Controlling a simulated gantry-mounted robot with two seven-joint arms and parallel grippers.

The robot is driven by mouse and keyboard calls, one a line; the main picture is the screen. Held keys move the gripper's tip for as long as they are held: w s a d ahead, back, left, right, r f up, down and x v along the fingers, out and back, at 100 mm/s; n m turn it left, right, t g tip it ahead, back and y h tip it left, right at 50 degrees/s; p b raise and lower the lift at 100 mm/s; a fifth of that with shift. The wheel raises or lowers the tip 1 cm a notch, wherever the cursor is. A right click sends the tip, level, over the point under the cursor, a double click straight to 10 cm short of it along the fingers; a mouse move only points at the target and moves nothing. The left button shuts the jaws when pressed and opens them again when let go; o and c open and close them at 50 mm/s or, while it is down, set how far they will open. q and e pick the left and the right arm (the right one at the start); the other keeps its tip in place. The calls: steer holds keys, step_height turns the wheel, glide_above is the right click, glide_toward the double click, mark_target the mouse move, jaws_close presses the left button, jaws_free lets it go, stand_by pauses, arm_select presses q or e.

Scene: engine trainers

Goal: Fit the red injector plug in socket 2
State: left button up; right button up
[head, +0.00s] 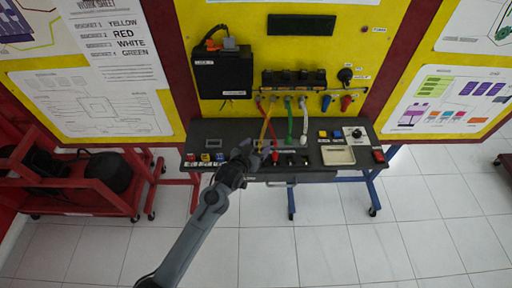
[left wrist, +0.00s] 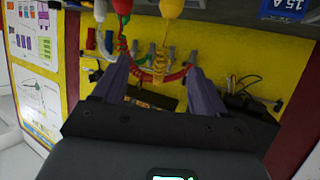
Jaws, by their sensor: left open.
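My left gripper (head: 247,150) is open over the console's front edge, beside the lower ends of the coloured leads. In the left wrist view its two fingers (left wrist: 163,88) are apart, with a red lead (left wrist: 178,75) and part of the yellow lead showing between or beyond them. In the head view the red lead (head: 275,128) hangs beside the yellow lead (head: 265,128). The red plug's lower end is too small to tell whether it is seated. Dark sockets (head: 291,159) line the console's front; their numbers are unreadable. My right gripper is out of view.
A green lead (head: 290,122) and a white lead (head: 304,122) hang right of the red one. A black box (head: 222,75) is on the yellow panel. The worksheet (head: 110,35) lists socket 2 as red. Tiled floor in front is clear.

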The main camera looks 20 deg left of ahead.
arm_select(q)
steer(key=shift+s, duration=0.1)
steer(key=d+v, duration=0.1)
steer(key=v, duration=0.9)
steer(key=shift+s+a+r, duration=0.2)
steer(key=shift+s+a, duration=0.1)
steer(key=shift+a, duration=0.25)
steer(key=shift+f, duration=0.1)
steer(key=s+f+g, duration=0.3)
steer(key=s+f, duration=0.1)
steer(key=s, duration=0.6)
steer(key=s+f+g, duration=0.3)
steer(key=s+f, duration=0.2)
steer(key=s, duration=0.5)
steer(key=s+r+m+g+y, duration=0.1)
steer(key=s+r+g, duration=0.25)
steer(key=s, duration=0.55)
step_height(320, 180, up, 19)
steer(key=p, duration=2)
steer(key=shift+w+a+r+g+p, duration=0.15)
steer(key=shift+a+r+g+p, duration=0.1)
steer(key=shift+g+p, duration=0.1)
